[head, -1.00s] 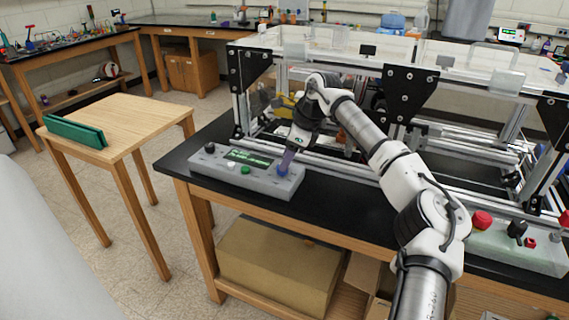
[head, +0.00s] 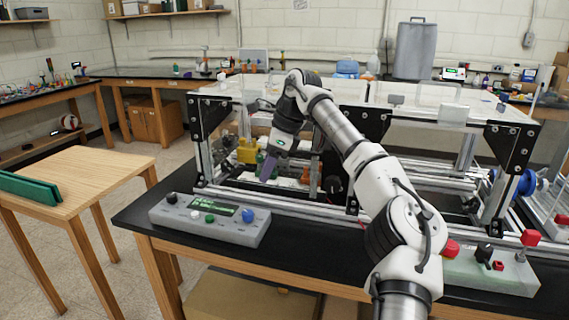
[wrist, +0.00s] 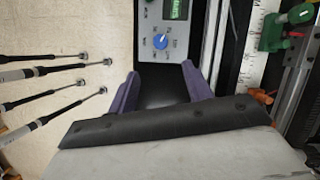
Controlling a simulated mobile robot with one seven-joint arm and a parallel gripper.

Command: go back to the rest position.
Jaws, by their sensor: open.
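My gripper (head: 268,163) is in front of the extrusion frame (head: 347,160) in the head view, raised above the bench and pointing down. In the wrist view its two purple fingers (wrist: 165,92) are spread apart with nothing between them. The grey control box (head: 210,220) with a small screen and several knobs lies on the black bench top to the lower left of my gripper, apart from it. Its blue knob (wrist: 160,41) shows ahead of the fingers in the wrist view.
A wooden table (head: 95,178) with a green panel (head: 30,188) stands at the left. A second control box (head: 487,268) with red buttons lies at the bench's right. The frame's posts and rails surround the space behind my gripper. Open floor lies between table and bench.

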